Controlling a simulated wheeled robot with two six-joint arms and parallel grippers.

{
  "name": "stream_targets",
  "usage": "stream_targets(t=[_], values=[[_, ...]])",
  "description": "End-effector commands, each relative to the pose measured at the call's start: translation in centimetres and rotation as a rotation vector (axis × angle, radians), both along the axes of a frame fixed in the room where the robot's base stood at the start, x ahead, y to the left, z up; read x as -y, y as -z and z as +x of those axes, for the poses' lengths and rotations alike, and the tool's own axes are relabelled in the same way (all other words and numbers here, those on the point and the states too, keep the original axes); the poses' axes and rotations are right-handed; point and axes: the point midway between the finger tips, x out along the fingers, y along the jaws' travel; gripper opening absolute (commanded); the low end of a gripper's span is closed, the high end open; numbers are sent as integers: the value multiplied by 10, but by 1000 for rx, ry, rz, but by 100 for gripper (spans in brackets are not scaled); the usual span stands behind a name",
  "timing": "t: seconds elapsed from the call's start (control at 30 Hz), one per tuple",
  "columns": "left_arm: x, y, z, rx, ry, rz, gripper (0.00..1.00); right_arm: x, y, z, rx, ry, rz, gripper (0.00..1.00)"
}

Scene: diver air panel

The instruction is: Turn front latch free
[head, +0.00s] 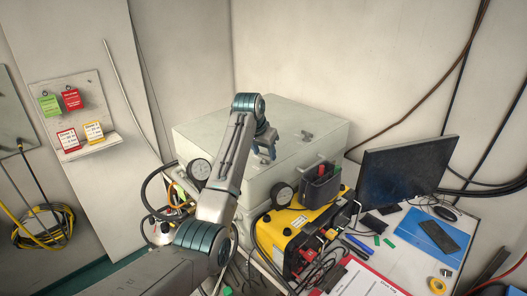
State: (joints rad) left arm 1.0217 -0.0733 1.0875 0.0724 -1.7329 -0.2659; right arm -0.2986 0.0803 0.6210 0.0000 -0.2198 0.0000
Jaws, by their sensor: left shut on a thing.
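A large pale box (205,128) with a lid stands against the wall in the middle of the head view. A small grey latch (308,136) shows on the right part of its lid. My left gripper (264,156) reaches over the box from the left and points down at the lid's near side. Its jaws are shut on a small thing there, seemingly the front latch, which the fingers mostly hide. I cannot tell how far that latch is turned. My right gripper is not in view.
A yellow power unit (275,232) with a dark pouch (320,186) stands right of my arm. Round gauges (281,195) sit at the box front. A monitor (402,172), clipboard (365,280) and blue folder (428,235) crowd the right desk. Tags hang on the left board (75,88).

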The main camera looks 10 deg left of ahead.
Motion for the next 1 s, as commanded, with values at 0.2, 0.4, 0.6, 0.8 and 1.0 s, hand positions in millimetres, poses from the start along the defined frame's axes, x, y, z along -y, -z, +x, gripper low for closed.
stream_targets(t=[0.2,0.4,0.6,0.8,1.0], values=[[3,-1,-1,1,-201,0,24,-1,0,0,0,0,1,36],[4,-1,0,1,-392,0,24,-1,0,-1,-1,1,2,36],[6,-1,0,1,-582,0,24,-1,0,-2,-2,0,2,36],[8,-1,1,0,-772,0,24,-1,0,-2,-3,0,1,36],[8,-1,1,2,-957,1,24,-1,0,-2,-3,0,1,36]])
